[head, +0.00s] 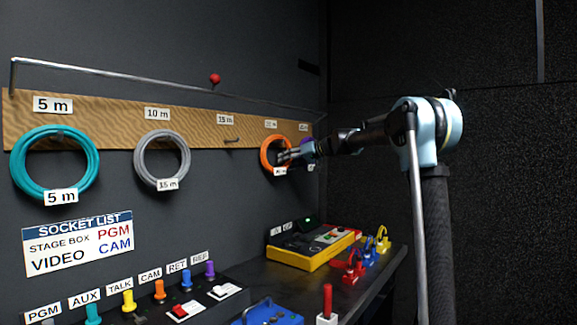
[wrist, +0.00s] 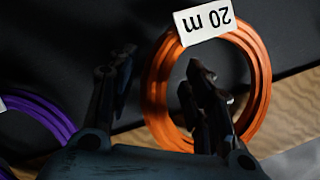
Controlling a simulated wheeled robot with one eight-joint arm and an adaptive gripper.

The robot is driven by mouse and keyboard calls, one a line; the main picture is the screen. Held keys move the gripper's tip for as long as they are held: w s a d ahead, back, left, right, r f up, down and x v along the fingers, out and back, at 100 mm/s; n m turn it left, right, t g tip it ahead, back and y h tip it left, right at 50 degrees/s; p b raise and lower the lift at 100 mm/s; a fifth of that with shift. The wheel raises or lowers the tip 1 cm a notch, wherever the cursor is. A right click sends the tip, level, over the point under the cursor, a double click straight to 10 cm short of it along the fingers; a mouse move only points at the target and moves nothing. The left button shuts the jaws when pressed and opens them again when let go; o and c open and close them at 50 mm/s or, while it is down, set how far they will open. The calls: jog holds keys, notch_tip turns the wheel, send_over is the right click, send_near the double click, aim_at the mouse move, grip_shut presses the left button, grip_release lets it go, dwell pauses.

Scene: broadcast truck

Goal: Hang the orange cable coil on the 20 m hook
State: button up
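The orange cable coil (head: 265,147) is at the right part of the wooden hook board, below a board label too blurred to read surely. In the wrist view the orange coil (wrist: 262,85) carries a tag (wrist: 204,20) reading "20 m", upside down. My gripper (head: 285,156) is at the coil in the head view. In the wrist view my gripper (wrist: 158,78) has its fingers apart. One finger overlaps the coil's opening and the other is outside, with the coil's left band between them. The hook behind the coil is hidden, so I cannot tell whether the coil rests on it.
A teal coil (head: 20,178) hangs under "5 m". A grey coil (head: 140,160) tagged "15 m" hangs under "10 m". The "15 m" hook (head: 232,141) is bare. A purple coil (wrist: 40,115) is close beside my gripper. A rail (head: 120,76) runs above; a desk with equipment (head: 315,246) stands below.

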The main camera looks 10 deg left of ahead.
jog(key=v, duration=1.2)
jog(key=s+d+f+m+h, duration=0.2)
jog(key=s+d+f+h, duration=0.2)
jog(key=s+d+f, duration=0.6)
jog(key=s+d+f+m+g+h, duration=0.1)
jog(key=s+d+f+m+h, duration=0.2)
jog(key=s+d+f, duration=0.7)
jog(key=s+d+f+m+g+h, duration=0.1)
jog(key=s+d+f+h, duration=0.5)
jog(key=s+f, duration=2.1)
jog(key=d+m, duration=0.1)
jog(key=d, duration=0.3)
jog(key=shift+s+f+m+h, duration=0.3)
jog(key=shift+s, duration=0.05)
jog(key=shift+w+f, duration=0.2)
jog(key=shift+w, duration=0.3)
jog(key=shift+c, duration=0.3)
